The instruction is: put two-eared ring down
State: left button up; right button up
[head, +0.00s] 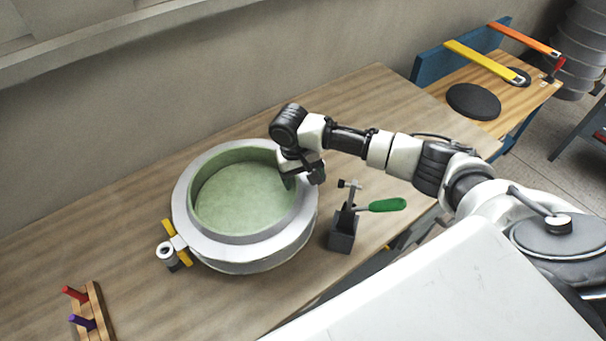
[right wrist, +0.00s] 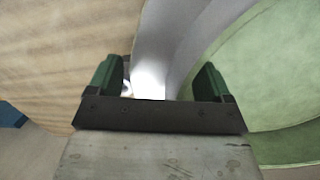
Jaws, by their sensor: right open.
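The two-eared ring (head: 247,241) is a pale grey ring around the top of a round mould with a green inside (head: 240,197). A pale round fitting with yellow pieces (head: 174,246) sticks out at its left side. My right gripper (head: 303,176) is open at the ring's right rim. In the right wrist view, the gripper's green fingers (right wrist: 158,80) stand on either side of the pale ring wall (right wrist: 155,65), with no grip on it visible. Whether the ring lies fully flat is hard to tell. The ring's right ear is hidden by the gripper. My left gripper is out of view.
A toggle clamp with a green handle (head: 384,205) stands right of the mould on the wooden table (head: 120,210). A small rack with red and purple pegs (head: 93,309) is at front left. A side bench (head: 525,98) stands at back right. The table's back left is clear.

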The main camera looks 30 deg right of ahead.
jog(key=shift+r, duration=0.1)
notch_tip(320, 180, up, 12)
jog(key=w+a+b, duration=0.1)
jog(key=b, duration=0.1)
jog(key=shift+w+a, duration=0.25)
jog(key=shift+f, duration=0.2)
